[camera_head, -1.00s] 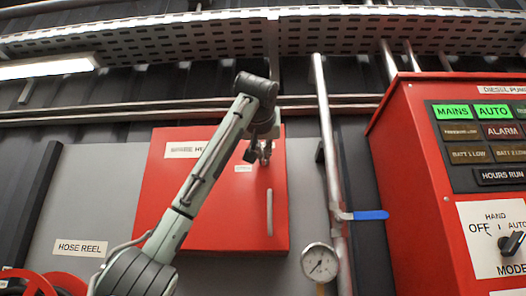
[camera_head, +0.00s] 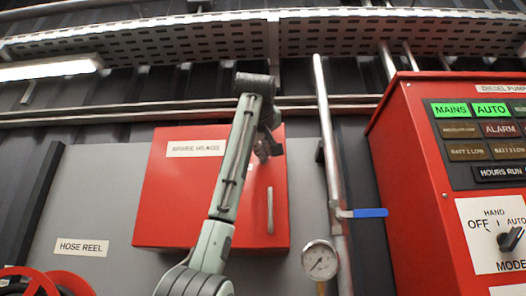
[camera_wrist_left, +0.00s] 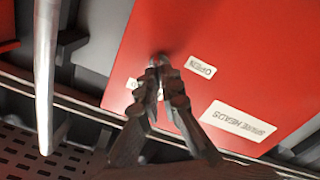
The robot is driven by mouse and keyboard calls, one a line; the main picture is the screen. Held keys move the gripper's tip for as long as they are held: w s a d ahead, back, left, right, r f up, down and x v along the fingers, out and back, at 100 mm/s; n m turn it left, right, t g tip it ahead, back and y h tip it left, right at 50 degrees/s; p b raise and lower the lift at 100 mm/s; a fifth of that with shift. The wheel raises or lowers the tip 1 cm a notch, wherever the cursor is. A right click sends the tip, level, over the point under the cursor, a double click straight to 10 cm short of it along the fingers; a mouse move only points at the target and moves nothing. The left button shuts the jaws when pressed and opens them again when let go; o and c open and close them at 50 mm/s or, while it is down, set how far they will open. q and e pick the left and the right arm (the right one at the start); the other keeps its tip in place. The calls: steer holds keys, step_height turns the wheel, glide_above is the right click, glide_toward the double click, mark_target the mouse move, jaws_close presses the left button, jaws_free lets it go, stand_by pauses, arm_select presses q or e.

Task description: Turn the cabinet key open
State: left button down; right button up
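The red cabinet (camera_head: 185,205), labelled "SPARE HEADS", hangs on the grey wall panel; its door looks closed. My left gripper (camera_head: 263,156) is at the cabinet's upper right, in front of the key's place. In the left wrist view, the gripper (camera_wrist_left: 159,68) has its fingertips close together at the red door. A small dark piece, seemingly the cabinet key (camera_wrist_left: 158,57), shows between the tips, mostly hidden by them. An "OPEN" label (camera_wrist_left: 200,67) lies beside the tips; another label (camera_wrist_left: 133,85) is partly covered by the fingers. My right gripper is out of view.
The cabinet's vertical handle (camera_head: 270,211) is below the gripper. To the right stand a pipe (camera_head: 330,150) with a blue lever (camera_head: 370,213), a gauge (camera_head: 320,260) and a red pump panel (camera_head: 410,180). A red hose reel (camera_head: 50,281) is at lower left.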

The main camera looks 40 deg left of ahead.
arm_select(q)
steer(key=shift+f+n+p, duration=0.15)
steer(key=shift+n+p, duration=0.6)
steer(key=shift+n, duration=4.35)
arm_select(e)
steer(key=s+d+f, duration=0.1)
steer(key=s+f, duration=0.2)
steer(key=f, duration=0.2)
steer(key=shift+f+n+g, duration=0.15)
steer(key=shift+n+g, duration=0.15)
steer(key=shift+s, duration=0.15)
arm_select(q)
steer(key=c, duration=1.7)
jaws_free()
steer(key=shift+s+a, duration=0.1)
